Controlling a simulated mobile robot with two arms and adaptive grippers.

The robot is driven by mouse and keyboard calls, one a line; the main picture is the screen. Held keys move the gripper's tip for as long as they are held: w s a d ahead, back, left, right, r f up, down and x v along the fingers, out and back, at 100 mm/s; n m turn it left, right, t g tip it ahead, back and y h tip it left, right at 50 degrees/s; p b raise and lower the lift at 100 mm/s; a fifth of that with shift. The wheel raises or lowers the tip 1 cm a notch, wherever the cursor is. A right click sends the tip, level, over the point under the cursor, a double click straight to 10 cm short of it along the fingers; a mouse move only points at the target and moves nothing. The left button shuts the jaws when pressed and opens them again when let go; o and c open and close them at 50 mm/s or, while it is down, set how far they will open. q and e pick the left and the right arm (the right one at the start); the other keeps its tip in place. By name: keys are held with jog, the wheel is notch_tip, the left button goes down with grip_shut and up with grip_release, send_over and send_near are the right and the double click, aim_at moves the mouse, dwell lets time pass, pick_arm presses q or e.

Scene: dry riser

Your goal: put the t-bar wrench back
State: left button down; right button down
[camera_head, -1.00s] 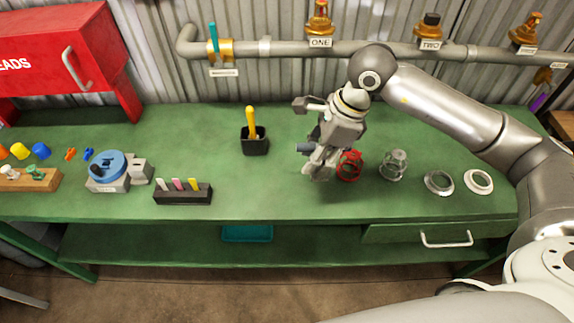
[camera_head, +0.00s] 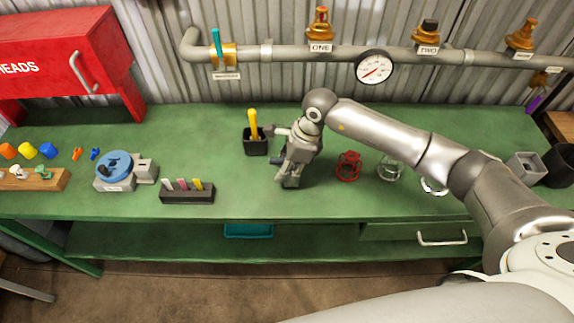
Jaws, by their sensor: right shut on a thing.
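My right gripper (camera_head: 287,172) points down over the middle of the green bench (camera_head: 230,165). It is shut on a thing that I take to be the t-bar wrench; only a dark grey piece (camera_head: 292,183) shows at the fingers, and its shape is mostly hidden. Just left of and behind the gripper stands a black square holder (camera_head: 256,148) with a yellow-handled tool (camera_head: 253,123) upright in it. I cannot tell whether the gripper's side touches the holder. My left gripper is not in view.
A red cage (camera_head: 348,167) and a clear one (camera_head: 389,168) stand right of the gripper. A black rack (camera_head: 187,196) and a blue round device (camera_head: 114,165) are to the left. A pipe with a gauge (camera_head: 374,68) and valves runs behind. The bench's front middle is clear.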

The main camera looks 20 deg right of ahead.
jog(key=shift+f, duration=0.15)
jog(key=c, duration=1)
grip_release()
jog(key=shift+c, duration=0.2)
jog(key=shift+r, duration=0.35)
jog(key=shift+d+r, duration=0.15)
jog(key=shift+r, duration=0.2)
jog(key=b+v, duration=0.2)
jog(key=v, duration=0.9)
jog(key=shift+d, duration=0.1)
